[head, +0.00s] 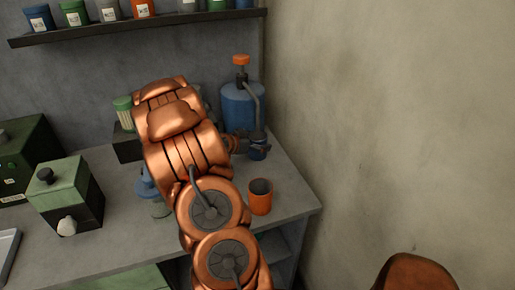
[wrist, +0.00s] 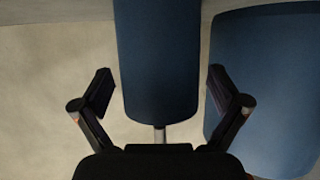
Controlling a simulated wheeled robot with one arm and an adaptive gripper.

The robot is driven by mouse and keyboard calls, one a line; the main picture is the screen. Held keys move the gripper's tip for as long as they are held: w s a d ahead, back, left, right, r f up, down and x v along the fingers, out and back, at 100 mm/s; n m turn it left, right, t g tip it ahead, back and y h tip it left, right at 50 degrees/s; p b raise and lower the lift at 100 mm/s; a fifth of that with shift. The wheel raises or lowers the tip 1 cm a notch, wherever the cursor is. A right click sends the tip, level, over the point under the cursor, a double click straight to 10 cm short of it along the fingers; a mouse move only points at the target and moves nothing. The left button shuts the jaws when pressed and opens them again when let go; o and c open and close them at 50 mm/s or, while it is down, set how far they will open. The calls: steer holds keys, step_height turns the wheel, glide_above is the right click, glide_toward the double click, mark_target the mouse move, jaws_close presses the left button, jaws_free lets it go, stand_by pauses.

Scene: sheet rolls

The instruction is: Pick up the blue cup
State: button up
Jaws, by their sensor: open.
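A small dark blue cup (head: 259,152) stands on the grey counter in the head view, beside the base of a larger blue container. My copper arm reaches across the counter and its end is close to this cup, partly hiding that area. In the wrist view, a blue rounded body (wrist: 157,62), which looks like the cup, lies between the spread fingers of my gripper (wrist: 160,82). Gaps show on both sides of it. My gripper is open and not closed on anything.
The blue container (head: 238,108) with an orange cap stands by the wall; a large blue surface (wrist: 272,80) fills the wrist view's right. An orange cup (head: 260,197) is nearer the counter's edge. A green box (head: 66,195) is left. A shelf (head: 150,26) hangs above.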

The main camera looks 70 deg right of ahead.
steer(key=c, duration=1.5)
steer(key=shift+o, duration=0.2)
steer(key=shift+r, duration=0.1)
